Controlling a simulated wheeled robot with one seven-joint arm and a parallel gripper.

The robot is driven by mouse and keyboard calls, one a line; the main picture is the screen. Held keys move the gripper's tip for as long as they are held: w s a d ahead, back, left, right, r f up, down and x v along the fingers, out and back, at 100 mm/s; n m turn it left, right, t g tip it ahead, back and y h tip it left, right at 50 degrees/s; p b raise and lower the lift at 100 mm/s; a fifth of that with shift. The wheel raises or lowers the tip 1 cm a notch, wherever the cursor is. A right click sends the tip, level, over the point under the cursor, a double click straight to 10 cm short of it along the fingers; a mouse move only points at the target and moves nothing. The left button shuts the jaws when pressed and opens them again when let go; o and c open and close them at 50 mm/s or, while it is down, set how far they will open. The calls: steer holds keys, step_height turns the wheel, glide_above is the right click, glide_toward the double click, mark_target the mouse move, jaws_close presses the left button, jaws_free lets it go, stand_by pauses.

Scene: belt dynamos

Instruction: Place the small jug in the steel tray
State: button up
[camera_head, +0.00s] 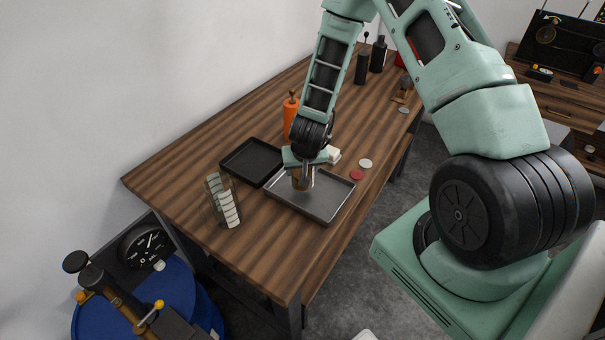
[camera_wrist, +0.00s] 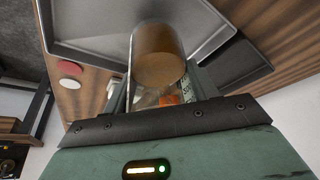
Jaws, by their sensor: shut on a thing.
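The small jug (camera_head: 300,184) is a brown, copper-coloured cylinder, mostly covered by my gripper (camera_head: 302,172) in the head view. In the wrist view the jug (camera_wrist: 158,58) sits between the two fingers, and my gripper (camera_wrist: 157,95) is shut on it. The steel tray (camera_head: 337,193) is a shallow grey rectangle on the table. My gripper and the jug are over its left part. The tray also shows behind the jug in the wrist view (camera_wrist: 95,30). I cannot tell whether the jug's base touches the tray floor.
A black tray (camera_head: 252,160) lies left of the steel tray. A glass jar (camera_head: 222,200) stands near the table's left front. An orange bottle (camera_head: 290,117) stands behind. Red (camera_head: 357,175) and white (camera_head: 366,163) discs lie to the right. Dark bottles (camera_head: 378,55) stand at the far end.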

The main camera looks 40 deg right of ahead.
steer(key=shift+f+p, duration=0.3)
steer(key=shift+f, duration=1.05)
steer(key=shift+f, duration=0.2)
steer(key=o, duration=1.3)
steer(key=shift+r, duration=0.2)
